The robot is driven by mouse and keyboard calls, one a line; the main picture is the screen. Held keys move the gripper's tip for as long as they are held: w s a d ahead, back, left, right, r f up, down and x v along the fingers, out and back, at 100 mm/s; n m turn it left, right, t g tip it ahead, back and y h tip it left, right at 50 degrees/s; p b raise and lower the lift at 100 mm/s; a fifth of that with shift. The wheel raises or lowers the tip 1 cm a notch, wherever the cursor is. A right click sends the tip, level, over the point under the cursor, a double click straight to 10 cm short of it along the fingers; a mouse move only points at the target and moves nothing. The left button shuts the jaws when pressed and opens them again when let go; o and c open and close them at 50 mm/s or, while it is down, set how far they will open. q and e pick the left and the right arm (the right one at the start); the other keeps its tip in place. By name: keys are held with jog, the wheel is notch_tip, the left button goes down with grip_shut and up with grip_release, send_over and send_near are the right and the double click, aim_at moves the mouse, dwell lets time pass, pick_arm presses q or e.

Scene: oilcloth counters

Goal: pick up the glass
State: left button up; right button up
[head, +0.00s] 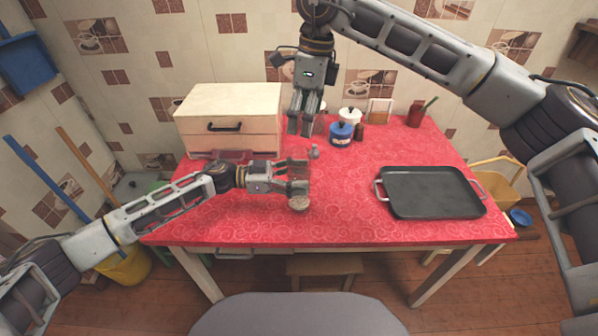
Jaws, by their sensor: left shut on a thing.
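A see-through, reddish-looking glass (298,167) stands at the left middle of the red table, partly hidden by the fingers. My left gripper (299,180) reaches in from the left, low over the table, and is shut on the glass. Whether the glass touches the cloth is hard to tell. My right gripper (301,129) hangs fingers down behind it, above the back of the table. Its fingers show a narrow gap with nothing clear between them, and I cannot tell its state.
A small round jar (299,203) sits just in front of the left gripper. A wooden box (229,117), blue jar (341,134) and red cup (415,114) stand at the back. A black tray (432,193) lies right. The front middle is clear.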

jog(key=shift+n, duration=1.3)
jog(key=shift+f, duration=0.1)
send_near(299, 158)
jog(key=shift+s+a+f, duration=0.2)
jog(key=shift+s+f, duration=0.4)
jog(key=shift+s, duration=0.1)
jog(key=shift+s+a+f, duration=0.15)
jog(key=shift+s+f, duration=0.4)
jog(key=shift+s, duration=0.1)
jog(key=shift+s+a+f, duration=0.1)
jog(key=shift+a+f, duration=0.05)
jog(key=shift+f, duration=1.15)
jog(key=shift+a+f, duration=0.1)
jog(key=shift+f, duration=1.2)
jog(key=c, duration=1.2)
jog(key=shift+c, duration=0.2)
